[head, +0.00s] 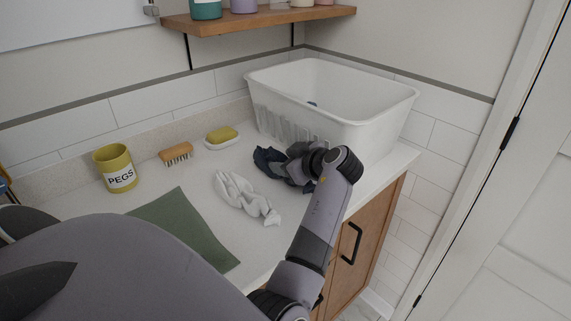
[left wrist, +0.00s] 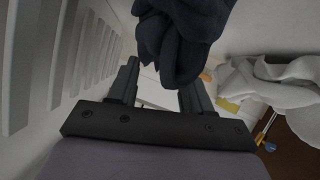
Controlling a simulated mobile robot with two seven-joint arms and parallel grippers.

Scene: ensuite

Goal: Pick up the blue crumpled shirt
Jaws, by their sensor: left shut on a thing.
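The blue crumpled shirt (head: 267,160) is a dark navy bundle on the pale counter, just in front of the white basket. My left gripper (head: 297,168) is at the right side of the shirt, and my wrist hides part of it. In the left wrist view the dark shirt (left wrist: 180,40) is bunched at the fingertips of my left gripper (left wrist: 160,78), which is shut on it. Whether the shirt is clear of the counter is hard to tell. My right gripper is not in view.
A white slatted basket (head: 383,108) stands close behind the gripper. A white crumpled cloth (head: 240,194) lies left of the shirt. A shelf (head: 258,21) hangs above.

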